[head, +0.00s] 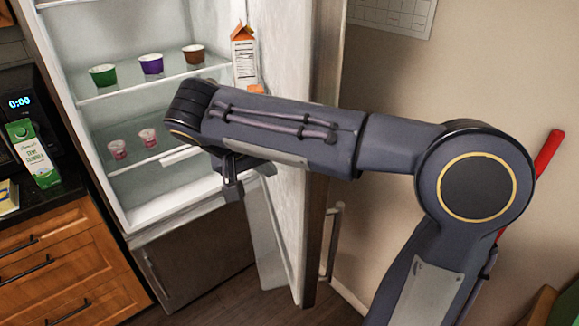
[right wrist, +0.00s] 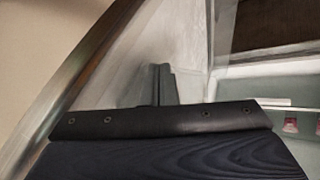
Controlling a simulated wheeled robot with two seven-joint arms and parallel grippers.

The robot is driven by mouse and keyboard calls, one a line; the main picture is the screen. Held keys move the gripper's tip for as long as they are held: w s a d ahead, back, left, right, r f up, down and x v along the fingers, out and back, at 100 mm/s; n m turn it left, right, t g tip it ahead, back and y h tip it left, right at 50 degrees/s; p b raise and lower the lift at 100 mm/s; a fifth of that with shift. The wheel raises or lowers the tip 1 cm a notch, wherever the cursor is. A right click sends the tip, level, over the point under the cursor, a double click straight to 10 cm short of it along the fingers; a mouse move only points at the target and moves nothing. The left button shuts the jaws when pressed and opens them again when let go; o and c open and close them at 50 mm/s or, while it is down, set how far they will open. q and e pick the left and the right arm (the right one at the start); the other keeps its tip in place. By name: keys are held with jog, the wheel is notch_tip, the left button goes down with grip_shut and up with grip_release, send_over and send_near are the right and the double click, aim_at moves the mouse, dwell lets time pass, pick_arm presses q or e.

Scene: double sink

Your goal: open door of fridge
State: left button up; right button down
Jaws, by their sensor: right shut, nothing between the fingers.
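The fridge (head: 137,178) stands open in the head view, with its lit shelves showing. Its door (head: 290,220) is swung out to the right, and the door's handle (head: 332,240) is on the far outer face. My right arm reaches across the door from the right. My right gripper (head: 232,190) points down in front of the fridge opening, on the inner side of the door, shut and empty. In the right wrist view the gripper (right wrist: 162,85) shows in front of the door's pale inner face (right wrist: 115,75). I cannot tell if it touches the door. My left gripper is not in view.
Several small cups (head: 150,64) stand on the fridge shelves, and a carton (head: 244,58) is by the door. Left of the fridge is a wooden drawer cabinet (head: 60,255) with a green carton (head: 33,153) on its counter. A lower fridge compartment (head: 190,265) is shut.

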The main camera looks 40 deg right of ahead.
aim_at(284, 167)
jog(key=d, duration=0.2)
jog(key=d+f, duration=0.1)
jog(key=shift+s+d+f+p, duration=0.1)
jog(key=shift+s+d+p, duration=0.2)
jog(key=shift+s+p, duration=0.1)
jog(key=shift+s+d+f, duration=0.1)
jog(key=shift+s+d, duration=0.1)
jog(key=shift+d, duration=0.35)
